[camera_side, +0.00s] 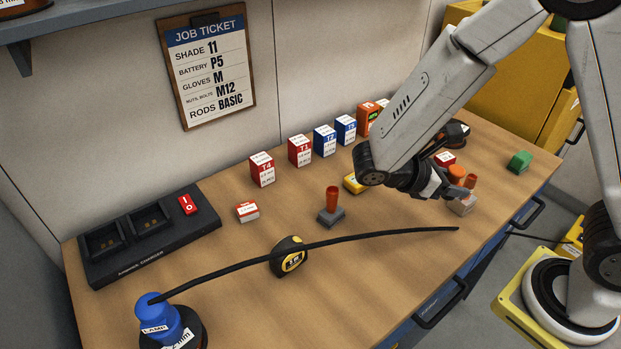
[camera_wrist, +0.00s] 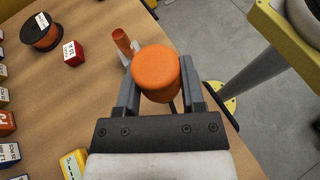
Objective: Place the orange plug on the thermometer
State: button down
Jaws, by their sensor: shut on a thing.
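The orange plug (camera_wrist: 156,72) is a short round cylinder held between the two fingers of my gripper (camera_wrist: 157,92) in the wrist view. In the side view the plug (camera_side: 456,172) shows at the tip of my gripper (camera_side: 450,186), above the right part of the bench. My gripper is shut on it. A small yellow block (camera_side: 352,184) lies on the bench left of my gripper, partly behind my arm.
An orange-topped piece (camera_side: 471,181) stands just beyond my gripper. A row of labelled boxes (camera_side: 300,150) lines the back.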

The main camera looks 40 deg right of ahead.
jog(key=s+a+f+m+g+y, duration=0.1)
jog(key=a+f+m+g+y, duration=0.15)
jog(key=a+m+y, duration=0.45)
jog(key=a+f+m+g+y, duration=0.1)
jog(key=a+m+g+y, duration=0.3)
jog(key=m+y, duration=0.6)
jog(key=w+a+r+m+t+y, duration=0.2)
jog(key=w+r+m+t+y, duration=0.1)
jog(key=w+m+t+y, duration=0.65)
jog(key=w+d+r+m+t+h, duration=0.1)
jog(key=w+d+m+t+h, duration=0.1)
jog(key=w+m+t, duration=0.4)
jog(key=m+t+h, duration=0.6)
jog(key=m+t, duration=0.3)
jog(key=m, duration=0.1)
send_over(359, 182)
jog(key=w+d, duration=0.1)
jog(key=shift+f, duration=1.05)
jog(key=shift+w+f, duration=0.1)
jog(key=shift+f, duration=2.1)
jog(key=shift+f+n+y, duration=0.15)
jog(key=shift+n+y, duration=0.1)
